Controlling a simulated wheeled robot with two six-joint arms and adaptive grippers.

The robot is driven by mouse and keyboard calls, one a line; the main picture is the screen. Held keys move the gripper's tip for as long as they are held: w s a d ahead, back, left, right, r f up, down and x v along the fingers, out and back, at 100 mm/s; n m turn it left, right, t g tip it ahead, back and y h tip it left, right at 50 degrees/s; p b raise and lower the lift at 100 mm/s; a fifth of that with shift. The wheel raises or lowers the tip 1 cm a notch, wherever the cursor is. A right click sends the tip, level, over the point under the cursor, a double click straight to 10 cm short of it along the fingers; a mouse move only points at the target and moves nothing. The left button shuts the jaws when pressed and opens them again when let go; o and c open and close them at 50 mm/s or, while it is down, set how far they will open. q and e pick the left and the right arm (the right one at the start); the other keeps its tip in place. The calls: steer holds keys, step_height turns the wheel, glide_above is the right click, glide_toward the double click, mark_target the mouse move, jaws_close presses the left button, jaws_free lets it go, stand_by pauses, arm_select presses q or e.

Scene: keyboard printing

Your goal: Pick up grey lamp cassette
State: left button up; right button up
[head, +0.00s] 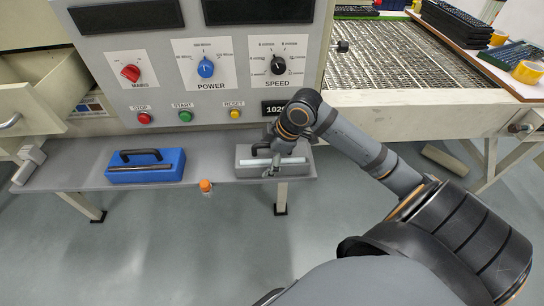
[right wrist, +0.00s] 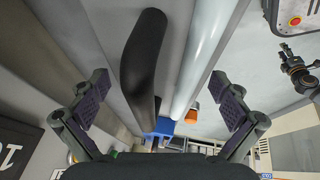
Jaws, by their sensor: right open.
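The grey lamp cassette (head: 300,153) lies on the right part of the grey shelf below the control panel. It has a black handle (right wrist: 145,55) and a pale lamp tube (right wrist: 203,45). My right gripper (head: 271,163) is over the cassette in the head view and hides part of it. In the right wrist view my right gripper (right wrist: 162,100) is open, its fingers apart on either side of the handle and tube. I cannot tell how far the fingertips are from the handle. My left gripper is not seen in the head view.
A blue cassette (head: 148,168) with a black handle lies on the left of the shelf (head: 222,170). An orange-capped item (head: 206,186) is at the shelf's front edge. The control panel (head: 200,100) rises behind. A conveyor (head: 400,60) is to the right.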

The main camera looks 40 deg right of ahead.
mark_target(267, 145)
steer(key=shift+c, duration=0.3)
steer(key=c, duration=1.4)
steer(key=shift+c, duration=0.8)
steer(key=shift+r, duration=0.5)
step_height(267, 145, up, 3)
steer(key=shift+w+f+p, duration=0.1)
steer(key=shift+p, duration=0.5)
steer(key=shift+s+d+r+p, duration=0.6)
steer(key=shift+s+r+p, duration=0.15)
steer(key=shift+s+r, duration=0.15)
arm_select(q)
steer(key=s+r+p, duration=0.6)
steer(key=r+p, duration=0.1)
arm_select(e)
steer(key=v, duration=0.3)
steer(key=shift+s, duration=0.15)
arm_select(q)
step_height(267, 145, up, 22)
steer(key=p, duration=2.2)
arm_select(e)
steer(key=s+d+r, duration=0.5)
steer(key=s, duration=0.4)
